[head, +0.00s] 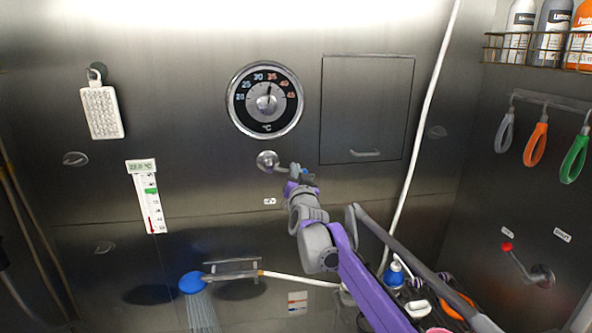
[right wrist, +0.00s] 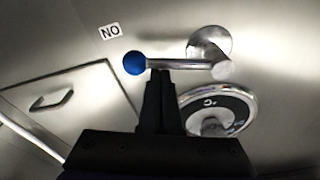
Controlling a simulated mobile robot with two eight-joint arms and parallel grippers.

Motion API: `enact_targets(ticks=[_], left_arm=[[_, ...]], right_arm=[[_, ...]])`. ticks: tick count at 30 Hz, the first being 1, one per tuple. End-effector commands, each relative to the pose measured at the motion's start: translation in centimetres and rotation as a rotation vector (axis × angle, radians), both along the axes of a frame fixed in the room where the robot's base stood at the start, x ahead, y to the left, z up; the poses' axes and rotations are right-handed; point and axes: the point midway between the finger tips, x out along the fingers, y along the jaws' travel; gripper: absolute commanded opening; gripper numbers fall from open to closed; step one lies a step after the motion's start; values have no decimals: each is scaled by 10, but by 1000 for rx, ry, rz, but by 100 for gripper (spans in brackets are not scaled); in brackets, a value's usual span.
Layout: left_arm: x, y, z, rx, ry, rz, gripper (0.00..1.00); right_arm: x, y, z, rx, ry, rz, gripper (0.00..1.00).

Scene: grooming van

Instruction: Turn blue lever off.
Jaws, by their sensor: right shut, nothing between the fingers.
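The blue lever is a metal handle (right wrist: 185,64) with a blue ball (right wrist: 134,63) at its end. Its round mount (head: 267,160) is on the steel wall below the temperature dial. In the head view the handle points right and slightly down from the mount. My right gripper (right wrist: 159,76) is shut and empty. In the right wrist view its fingertips are at the handle, just beside the ball; I cannot tell if they touch. In the head view the gripper partly hides the handle's end. My left gripper is not in view.
A small label (right wrist: 110,31) is near the ball. The temperature dial (head: 265,100) and a closed hatch (head: 367,110) are close by. A blue shower head (head: 192,283) sprays water below left. A red-tipped lever (head: 521,264) is on the right wall. A pale hose (head: 425,115) runs down the wall.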

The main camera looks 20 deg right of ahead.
Motion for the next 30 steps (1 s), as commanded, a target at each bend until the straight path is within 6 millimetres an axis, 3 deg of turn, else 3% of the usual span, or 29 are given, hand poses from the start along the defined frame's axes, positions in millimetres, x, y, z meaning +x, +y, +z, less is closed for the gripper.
enact_targets(ticks=[16, 23, 30], left_arm=[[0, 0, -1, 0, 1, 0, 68], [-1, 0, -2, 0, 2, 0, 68], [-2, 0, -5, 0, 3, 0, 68]], right_arm=[[0, 0, -8, 192, -49, 1, 0], [0, -1, -17, 191, -50, 1, 0], [0, 0, -32, 395, -102, 0, 0]])
